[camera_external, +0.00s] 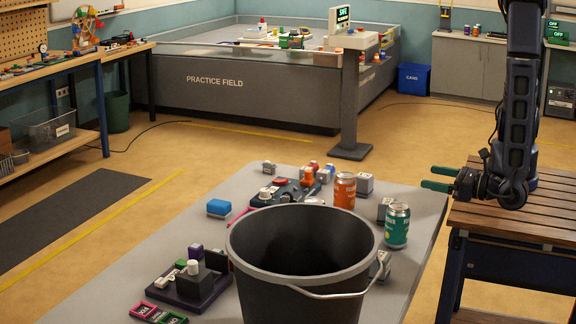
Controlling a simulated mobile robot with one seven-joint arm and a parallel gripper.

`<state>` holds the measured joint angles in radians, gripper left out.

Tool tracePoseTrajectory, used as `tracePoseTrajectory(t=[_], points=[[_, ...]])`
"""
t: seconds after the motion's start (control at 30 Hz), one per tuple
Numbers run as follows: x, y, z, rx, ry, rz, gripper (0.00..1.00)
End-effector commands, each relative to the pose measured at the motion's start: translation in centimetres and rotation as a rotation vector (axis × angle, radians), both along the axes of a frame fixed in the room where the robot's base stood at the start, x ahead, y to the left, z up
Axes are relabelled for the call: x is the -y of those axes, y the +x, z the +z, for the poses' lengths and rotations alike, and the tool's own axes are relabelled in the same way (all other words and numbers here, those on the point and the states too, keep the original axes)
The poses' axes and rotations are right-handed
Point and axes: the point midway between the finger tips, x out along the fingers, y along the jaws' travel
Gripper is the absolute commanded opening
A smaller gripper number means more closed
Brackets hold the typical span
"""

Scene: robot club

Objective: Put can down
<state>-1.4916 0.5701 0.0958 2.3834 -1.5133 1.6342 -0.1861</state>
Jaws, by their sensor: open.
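An orange can (344,190) stands upright on the light grey table (120,262), behind the dark bucket. A teal can (396,226) stands upright on the same table, near its right edge and right of the bucket. My gripper (438,180) has green fingers that point left, spread apart with nothing between them. It is above and to the right of the teal can, apart from both cans, near the left edge of the wooden slatted bench.
A dark bucket (300,268) with a wire handle fills the table's front. Small blocks and devices lie around it, with a blue block (219,208) at left. The slatted wooden bench (520,222) stands at right.

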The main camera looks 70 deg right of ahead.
Motion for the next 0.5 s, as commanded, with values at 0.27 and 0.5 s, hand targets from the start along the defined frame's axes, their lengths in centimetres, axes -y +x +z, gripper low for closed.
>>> tracePoseTrajectory(t=[0.27,0.5], points=[[0.6,0.8,1.2,-0.04,0.108,-0.048,0.85],[1.7,2.0,0.7,-0.11,0.339,-0.152,0.85]])
